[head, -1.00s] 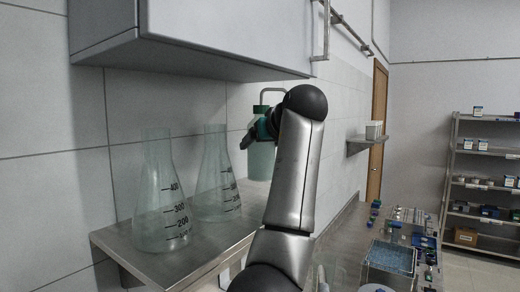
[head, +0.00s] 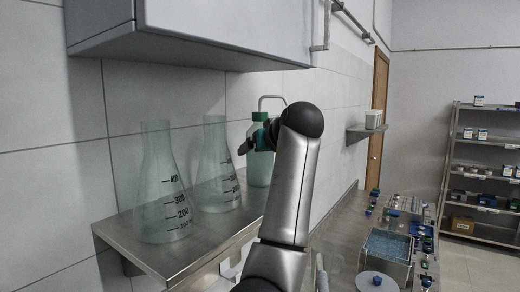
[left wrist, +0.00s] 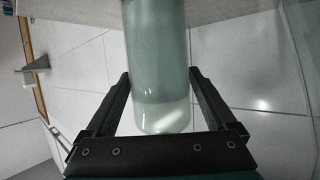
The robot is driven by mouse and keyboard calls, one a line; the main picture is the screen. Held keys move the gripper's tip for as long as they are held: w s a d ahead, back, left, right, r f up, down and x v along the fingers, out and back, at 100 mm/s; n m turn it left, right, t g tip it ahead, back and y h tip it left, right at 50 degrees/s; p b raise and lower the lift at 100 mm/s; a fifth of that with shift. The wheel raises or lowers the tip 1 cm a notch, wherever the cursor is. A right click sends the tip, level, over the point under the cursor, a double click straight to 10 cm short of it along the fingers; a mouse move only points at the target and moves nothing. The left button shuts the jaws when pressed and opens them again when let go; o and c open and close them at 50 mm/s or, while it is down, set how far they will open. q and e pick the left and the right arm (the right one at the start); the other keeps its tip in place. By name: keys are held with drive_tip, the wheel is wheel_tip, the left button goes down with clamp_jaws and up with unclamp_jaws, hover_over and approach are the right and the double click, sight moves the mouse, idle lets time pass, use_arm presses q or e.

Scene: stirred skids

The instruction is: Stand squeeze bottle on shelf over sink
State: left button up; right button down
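The squeeze bottle (head: 259,170) is pale green with a dark green cap and a bent grey spout. It is upright over the back part of the steel shelf (head: 160,262), beyond the two flasks. My left gripper (head: 258,140) is shut on the bottle's upper part. In the left wrist view the bottle (left wrist: 158,60) runs between the two dark fingers (left wrist: 160,82). My arm hides part of the bottle's right side and the shelf near it. I cannot tell whether its base touches the shelf. My right gripper is out of view.
Two glass flasks, a near one (head: 160,190) and a farther one (head: 213,170), stand on the shelf left of the bottle. A wall cabinet (head: 220,35) hangs above. A bench with a blue-filled tray (head: 388,246) and small items lies at right.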

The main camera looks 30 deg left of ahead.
use_arm(q)
drive_tip(key=shift+o, duration=0.6)
drive_tip(key=shift+r, duration=0.1)
drive_tip(key=shift+s+d+r, duration=0.1)
drive_tip(key=shift+d+r, duration=0.05)
drive_tip(key=b+v, duration=0.3)
drive_tip(key=v, duration=0.8)
drive_tip(key=shift+s+d, duration=0.2)
drive_tip(key=shift+d, duration=0.05)
